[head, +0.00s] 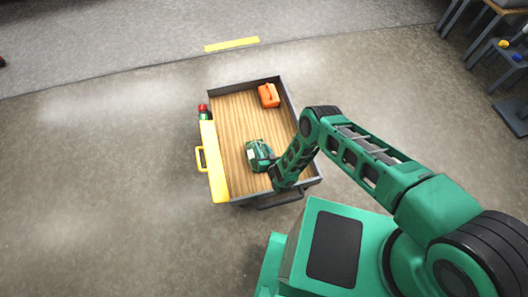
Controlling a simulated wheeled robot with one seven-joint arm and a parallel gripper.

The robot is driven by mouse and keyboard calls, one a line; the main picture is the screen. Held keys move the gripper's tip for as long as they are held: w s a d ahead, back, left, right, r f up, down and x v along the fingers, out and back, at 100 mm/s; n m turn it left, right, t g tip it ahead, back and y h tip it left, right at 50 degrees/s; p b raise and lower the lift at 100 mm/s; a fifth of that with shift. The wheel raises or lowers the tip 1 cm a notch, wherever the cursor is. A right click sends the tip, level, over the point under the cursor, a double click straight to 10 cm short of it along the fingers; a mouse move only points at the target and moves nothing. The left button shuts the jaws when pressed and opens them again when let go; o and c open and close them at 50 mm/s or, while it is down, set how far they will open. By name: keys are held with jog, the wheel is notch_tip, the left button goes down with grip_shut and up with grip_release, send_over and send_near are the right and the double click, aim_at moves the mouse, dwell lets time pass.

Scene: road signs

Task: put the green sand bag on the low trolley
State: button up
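The green sand bag (258,154), with a pale patch on its side, is over the front part of the low trolley's wooden bed (237,123). It looks to be on or just above the boards; I cannot tell which. My arm reaches down over the trolley's right side, and my gripper (273,168) is right against the bag's lower right side. Its fingers are too small and hidden to show whether they are shut on the bag. The trolley has a dark raised rim.
An orange object (268,95) lies in the trolley's far right corner. A yellow panel (213,162) with a handle runs along the left side. A red-capped bottle (203,112) stands by the left edge. Shelving (490,45) is at the upper right.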

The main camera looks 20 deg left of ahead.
jog(key=v, duration=1.2)
